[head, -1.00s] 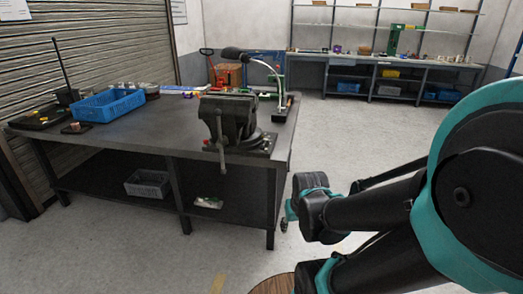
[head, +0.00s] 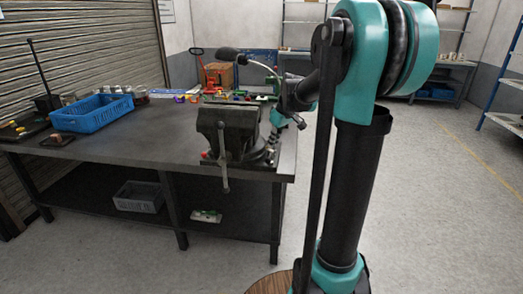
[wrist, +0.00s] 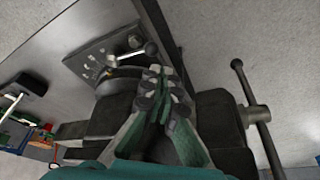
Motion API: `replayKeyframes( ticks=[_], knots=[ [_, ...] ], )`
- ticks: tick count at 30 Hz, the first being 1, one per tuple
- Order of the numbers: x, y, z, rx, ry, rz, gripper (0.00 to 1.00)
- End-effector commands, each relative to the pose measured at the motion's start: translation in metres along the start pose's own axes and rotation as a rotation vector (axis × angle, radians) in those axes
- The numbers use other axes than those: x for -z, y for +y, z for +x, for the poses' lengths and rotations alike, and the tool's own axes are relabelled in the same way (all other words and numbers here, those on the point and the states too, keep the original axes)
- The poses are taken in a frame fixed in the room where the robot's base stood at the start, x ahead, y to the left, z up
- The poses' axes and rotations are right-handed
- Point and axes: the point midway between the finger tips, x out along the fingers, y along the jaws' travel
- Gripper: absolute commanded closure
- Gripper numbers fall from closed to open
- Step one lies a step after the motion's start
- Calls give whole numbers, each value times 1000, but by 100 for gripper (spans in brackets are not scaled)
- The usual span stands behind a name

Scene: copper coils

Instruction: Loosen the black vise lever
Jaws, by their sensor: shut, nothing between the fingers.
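The dark vise (head: 230,128) stands at the right front corner of the black workbench, with a grey handle bar (head: 223,165) hanging on its front. In the wrist view the vise body (wrist: 218,118) lies below and right of my gripper (wrist: 163,85), and the handle bar (wrist: 258,112) is at the right. A short lever with a dark knob (wrist: 151,48) stands out by the vise's base plate (wrist: 95,58), just above my fingertips in the picture. My gripper is shut and empty. Whether it touches the lever I cannot tell.
A blue crate (head: 92,112) and dark trays stand at the bench's left. Small coloured items and a microphone-like lamp (head: 228,54) are at the back. A grey crate (head: 138,196) is on the lower shelf.

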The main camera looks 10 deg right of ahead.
Motion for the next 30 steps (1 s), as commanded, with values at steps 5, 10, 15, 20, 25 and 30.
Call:
replayKeyframes(
  ticks=[5,10,15,20,25,30],
  knots=[
    [16,11,-4,14,5,-41,100],
    [17,12,-4,16,5,-47,100],
    [17,12,-4,16,5,-46,100],
    [17,12,5,16,5,-46,100],
    [18,11,30,16,5,-45,100],
    [17,11,60,16,5,-46,100]
  ],
)
